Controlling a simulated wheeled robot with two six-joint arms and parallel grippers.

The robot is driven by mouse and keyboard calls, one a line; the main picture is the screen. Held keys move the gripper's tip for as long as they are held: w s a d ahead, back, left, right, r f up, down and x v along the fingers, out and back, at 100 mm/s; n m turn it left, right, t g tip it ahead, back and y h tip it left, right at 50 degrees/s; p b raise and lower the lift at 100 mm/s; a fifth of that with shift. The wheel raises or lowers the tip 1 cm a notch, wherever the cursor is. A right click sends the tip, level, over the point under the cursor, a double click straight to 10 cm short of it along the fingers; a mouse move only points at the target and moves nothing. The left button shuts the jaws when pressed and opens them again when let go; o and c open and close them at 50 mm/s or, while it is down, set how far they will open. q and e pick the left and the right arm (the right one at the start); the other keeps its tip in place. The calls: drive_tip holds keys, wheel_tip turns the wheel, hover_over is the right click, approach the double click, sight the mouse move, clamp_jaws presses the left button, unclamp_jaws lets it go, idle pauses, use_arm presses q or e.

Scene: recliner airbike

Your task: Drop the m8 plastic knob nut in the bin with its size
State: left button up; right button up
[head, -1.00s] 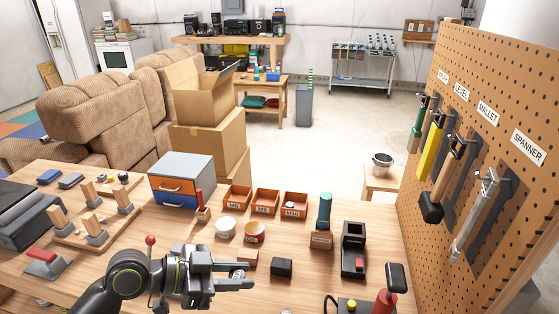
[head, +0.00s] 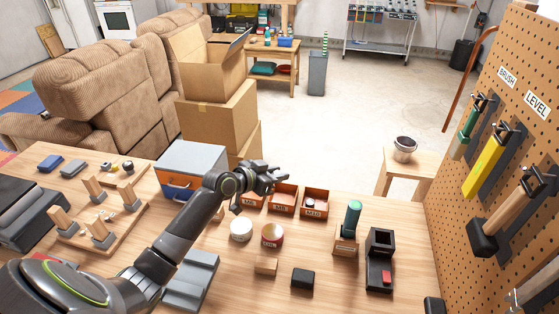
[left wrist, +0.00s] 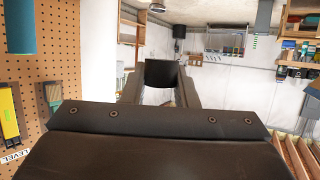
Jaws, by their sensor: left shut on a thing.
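My left gripper (head: 272,174) is above the back of the table, over the row of small orange bins, its fingers pointing right. In the left wrist view a black piece (left wrist: 162,73) sits between the fingers, and the gripper is shut on it; its shape fits a plastic knob nut, but I cannot read its size. The M8 bin (head: 283,208) is the middle one, just below the fingers. The M10 bin (head: 315,212) stands right of it with something pale inside. The M6 bin (head: 249,204) is at the left, partly hidden by the gripper. My right gripper is out of view.
A wooden block (head: 266,266) and a black block (head: 303,279) lie nearer. A drawer box (head: 190,165) is left, behind my arm.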

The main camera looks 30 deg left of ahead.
use_arm(q)
drive_tip(key=w+a+f+n+y+b, duration=0.2)
drive_tip(key=w+f+b, duration=0.1)
drive_tip(key=w+f, duration=0.4)
wheel_tip(320, 180, down, 2)
drive_tip(key=shift+a+f+t, duration=0.2)
drive_tip(key=shift+a+t, duration=0.1)
drive_tip(key=shift+a, duration=0.05)
drive_tip(key=o, duration=1)
drive_tip(key=shift+s, duration=0.1)
drive_tip(key=v, duration=1.7)
drive_tip(key=shift+s+d+r, duration=0.1)
drive_tip(key=shift+s+d, duration=0.1)
drive_tip(key=shift+d, duration=0.1)
